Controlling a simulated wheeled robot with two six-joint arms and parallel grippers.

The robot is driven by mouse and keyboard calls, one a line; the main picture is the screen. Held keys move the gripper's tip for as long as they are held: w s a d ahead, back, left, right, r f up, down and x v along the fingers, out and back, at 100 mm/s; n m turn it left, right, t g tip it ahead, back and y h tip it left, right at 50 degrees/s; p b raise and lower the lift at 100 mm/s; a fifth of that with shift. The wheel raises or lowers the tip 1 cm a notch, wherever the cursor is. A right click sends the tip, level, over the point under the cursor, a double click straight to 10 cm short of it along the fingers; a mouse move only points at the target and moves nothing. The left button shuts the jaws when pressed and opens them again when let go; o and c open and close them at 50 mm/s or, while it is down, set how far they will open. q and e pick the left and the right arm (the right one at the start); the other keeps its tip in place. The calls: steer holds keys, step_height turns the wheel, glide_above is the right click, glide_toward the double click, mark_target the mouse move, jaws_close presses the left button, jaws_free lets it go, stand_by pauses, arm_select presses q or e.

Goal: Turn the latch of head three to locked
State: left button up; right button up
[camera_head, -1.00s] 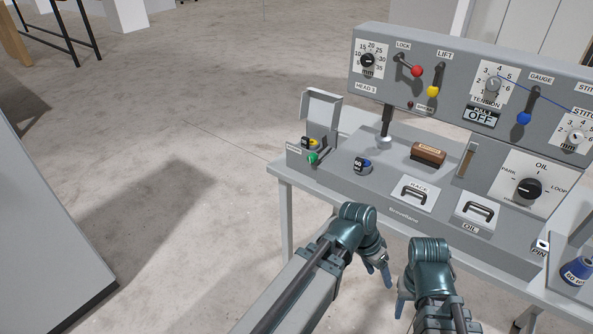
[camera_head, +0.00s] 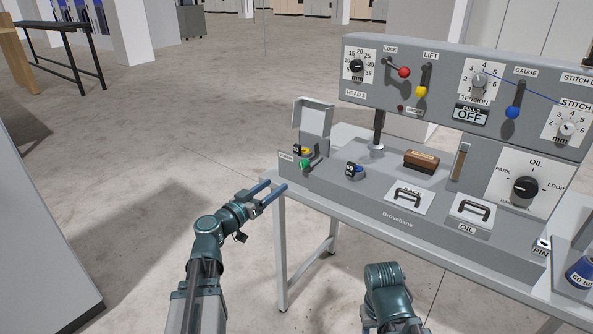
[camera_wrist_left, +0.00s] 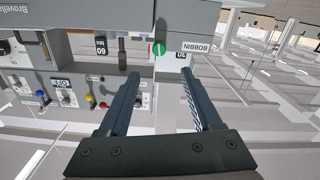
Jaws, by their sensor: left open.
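In the head view, the panel marked HEAD 3 (camera_head: 356,93) carries a lever under the LOCK label (camera_head: 390,49). The lever ends in a red knob (camera_head: 403,72) and slants down to the right from its pivot. My left gripper (camera_head: 277,186) is open and empty, in front of the machine's left end, low and well apart from the red knob. In the left wrist view, my left gripper (camera_wrist_left: 158,72) shows its two fingers spread, with a green knob (camera_wrist_left: 158,47) beyond them. My right arm shows at the bottom, but its gripper does not.
A yellow-knobbed LIFT lever (camera_head: 421,91) hangs right of the red one. The green knob (camera_head: 305,165) stands by the upright plate (camera_head: 312,117). A presser rod (camera_head: 378,130), a spool (camera_head: 354,170) and a brown block (camera_head: 422,160) are below the panel. Open floor lies left.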

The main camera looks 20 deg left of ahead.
mark_target(301, 166)
arm_select(q)
steer(key=x, duration=1.3)
steer(key=shift+w, duration=0.15)
jaws_close()
